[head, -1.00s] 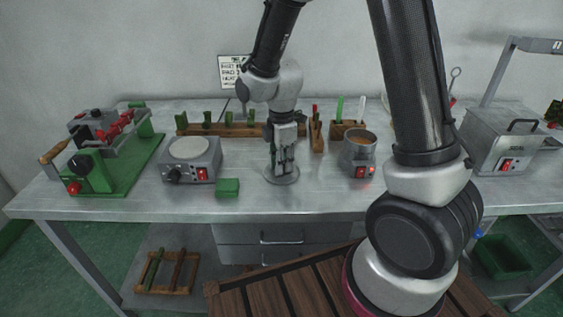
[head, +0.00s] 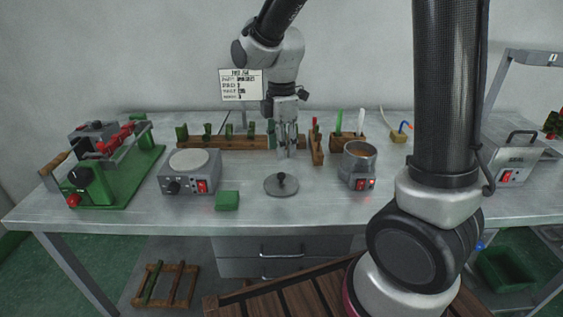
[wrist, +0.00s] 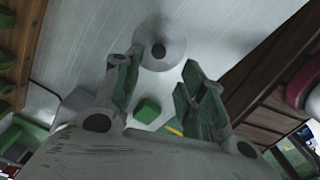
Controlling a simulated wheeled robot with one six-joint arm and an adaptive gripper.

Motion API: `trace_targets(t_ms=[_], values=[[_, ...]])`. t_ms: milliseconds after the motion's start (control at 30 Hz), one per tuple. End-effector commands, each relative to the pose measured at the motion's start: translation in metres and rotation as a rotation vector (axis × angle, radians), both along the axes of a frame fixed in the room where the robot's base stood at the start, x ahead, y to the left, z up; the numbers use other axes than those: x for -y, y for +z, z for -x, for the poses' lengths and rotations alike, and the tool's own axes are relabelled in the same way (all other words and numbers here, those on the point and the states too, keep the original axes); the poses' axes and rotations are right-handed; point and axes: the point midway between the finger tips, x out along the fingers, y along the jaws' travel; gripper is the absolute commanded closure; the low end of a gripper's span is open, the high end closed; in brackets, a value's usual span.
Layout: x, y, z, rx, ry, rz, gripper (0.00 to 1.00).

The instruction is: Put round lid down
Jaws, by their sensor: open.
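The round lid (head: 281,187), a grey disc with a dark knob on top, lies flat on the metal bench in the head view. It also shows in the wrist view (wrist: 172,46), beyond my fingertips and apart from them. My gripper (head: 287,150) is open and empty, above and a little behind the lid. Its two green-padded fingers (wrist: 160,75) stand apart in the wrist view, with nothing between them.
A green block (head: 227,200) and a hot plate (head: 190,172) stand left of the lid. A grey pot (head: 358,167) with a red-lit switch stands to the right. A wooden rack (head: 225,141) runs behind.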

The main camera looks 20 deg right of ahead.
Motion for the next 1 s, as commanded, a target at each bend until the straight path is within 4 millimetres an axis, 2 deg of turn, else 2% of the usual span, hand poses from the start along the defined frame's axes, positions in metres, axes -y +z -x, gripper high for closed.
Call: trace_targets(t_ms=[100, 333, 467, 567, 700, 800, 900, 1000], values=[[0.000, 0.015, -0.001, 0.001, 0.000, 0.000, 0.59], [0.002, 0.025, 0.001, 0.003, -0.014, -0.001, 0.59], [0.022, 0.046, 0.014, 0.040, -0.167, -0.018, 0.59], [0.053, 0.076, 0.039, 0.095, -0.421, -0.050, 0.59], [0.098, 0.111, 0.092, 0.176, -0.862, -0.121, 0.59], [0.122, 0.123, 0.129, 0.223, -1.151, -0.180, 0.59], [0.136, 0.129, 0.159, 0.256, -1.380, -0.237, 0.59], [0.145, 0.130, 0.179, 0.275, -1.534, -0.280, 0.59]])
